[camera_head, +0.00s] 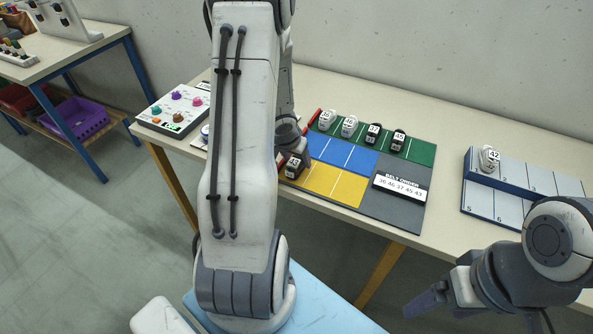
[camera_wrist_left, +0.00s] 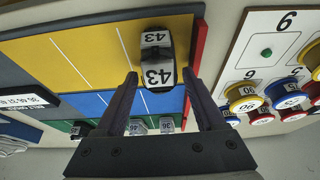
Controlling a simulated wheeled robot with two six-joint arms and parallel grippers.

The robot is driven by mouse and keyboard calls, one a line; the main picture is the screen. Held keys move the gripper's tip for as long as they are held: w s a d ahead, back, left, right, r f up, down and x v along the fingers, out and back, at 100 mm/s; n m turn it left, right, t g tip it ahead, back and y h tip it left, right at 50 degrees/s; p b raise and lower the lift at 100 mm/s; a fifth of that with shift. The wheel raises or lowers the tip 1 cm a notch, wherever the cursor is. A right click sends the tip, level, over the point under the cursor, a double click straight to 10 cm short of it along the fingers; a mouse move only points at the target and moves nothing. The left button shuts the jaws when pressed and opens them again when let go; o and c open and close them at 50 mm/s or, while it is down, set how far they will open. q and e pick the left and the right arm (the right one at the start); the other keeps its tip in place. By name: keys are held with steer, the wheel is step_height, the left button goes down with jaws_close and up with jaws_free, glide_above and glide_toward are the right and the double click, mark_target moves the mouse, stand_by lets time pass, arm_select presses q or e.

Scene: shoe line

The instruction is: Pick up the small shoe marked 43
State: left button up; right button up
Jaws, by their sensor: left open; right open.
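The small shoe marked 43 (camera_head: 293,169) is dark with a white label and stands on the yellow zone of the mat. In the left wrist view the shoe (camera_wrist_left: 157,62) shows two 43 labels. My left gripper (camera_wrist_left: 158,76) is open, its fingertips on either side of the shoe's lower end in that view. I cannot tell whether they touch it. In the head view my left gripper (camera_head: 292,153) is largely hidden by my own arm, just at the shoe. My right gripper (camera_head: 487,308) is open and empty at the lower right, away from the shoes.
Several shoes, among them 37 (camera_head: 373,133) and 45 (camera_head: 397,141), stand on the green zone. Shoe 42 (camera_head: 489,159) stands on a numbered rack (camera_head: 512,178) at right. A belt order sign (camera_head: 400,186) lies on the mat.

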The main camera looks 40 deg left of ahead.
arm_select(q)
steer(key=shift+w+f, duration=0.15)
steer(key=shift+f, duration=0.3)
steer(key=shift+r, duration=0.1)
jaws_close()
steer(key=shift+r, duration=0.1)
